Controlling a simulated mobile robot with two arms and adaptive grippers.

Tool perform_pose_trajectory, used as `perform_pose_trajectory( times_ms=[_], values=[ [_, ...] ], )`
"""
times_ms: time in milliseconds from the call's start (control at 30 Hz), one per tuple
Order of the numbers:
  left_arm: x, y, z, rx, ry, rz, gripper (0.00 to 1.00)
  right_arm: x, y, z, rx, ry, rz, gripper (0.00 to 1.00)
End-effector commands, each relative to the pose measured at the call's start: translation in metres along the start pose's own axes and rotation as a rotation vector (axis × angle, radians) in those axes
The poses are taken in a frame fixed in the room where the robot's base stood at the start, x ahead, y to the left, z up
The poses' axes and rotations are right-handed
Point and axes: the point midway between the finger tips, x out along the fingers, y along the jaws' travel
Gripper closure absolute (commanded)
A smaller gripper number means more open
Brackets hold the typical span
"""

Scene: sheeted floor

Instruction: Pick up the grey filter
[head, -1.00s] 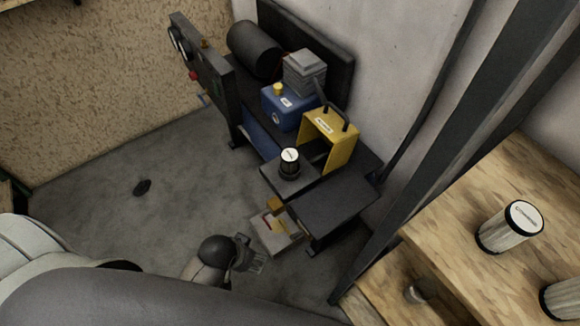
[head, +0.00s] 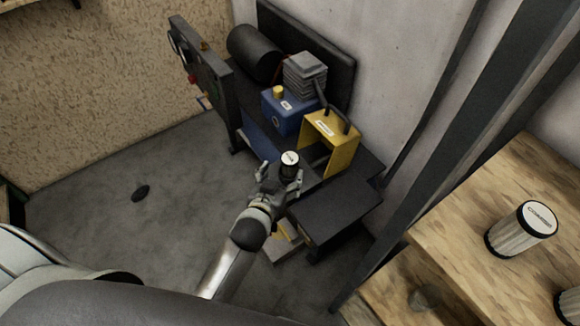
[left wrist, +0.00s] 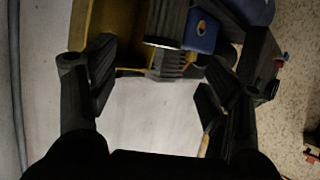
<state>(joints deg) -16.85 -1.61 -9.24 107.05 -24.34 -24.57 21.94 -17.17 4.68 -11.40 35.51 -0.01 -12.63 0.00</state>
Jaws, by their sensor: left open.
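A filter with a white labelled top and dark rim (head: 289,159) stands upright on the machine's black front ledge in the head view. My left gripper (head: 281,176) is open, its two fingers spread at the near side of this filter, partly covering its lower body. In the left wrist view a dark ribbed cylinder with a pale end (left wrist: 166,25), apparently this filter, shows at the top, between and beyond the open fingers (left wrist: 153,85). Nothing is gripped. I cannot tell whether the fingers touch it. My right gripper is not in view.
A yellow frame (head: 346,152) stands just behind the filter, with a blue box (head: 284,119) beyond. A dark panel (head: 204,85) rises at the left. Pale filters (head: 521,229) stand on the wooden shelf (head: 470,215) at right. The floor left of the machine is mostly clear.

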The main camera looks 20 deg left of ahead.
Motion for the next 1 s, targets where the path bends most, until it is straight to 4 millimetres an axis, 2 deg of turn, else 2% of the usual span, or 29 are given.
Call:
perform_pose_trajectory(
  times_ms=[300,567,800,1000],
  values=[
    [0.043,-0.001,0.001,0.001,-0.001,-0.001,0.28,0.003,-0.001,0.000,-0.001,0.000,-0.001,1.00],
    [0.057,-0.001,0.002,0.002,-0.002,-0.001,0.28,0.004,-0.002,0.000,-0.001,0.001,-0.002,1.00],
    [0.087,-0.002,0.004,0.002,-0.001,-0.001,0.28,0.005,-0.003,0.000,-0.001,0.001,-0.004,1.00],
    [0.101,-0.002,0.005,0.001,-0.003,-0.001,0.28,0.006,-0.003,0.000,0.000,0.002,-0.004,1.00]
  ],
)
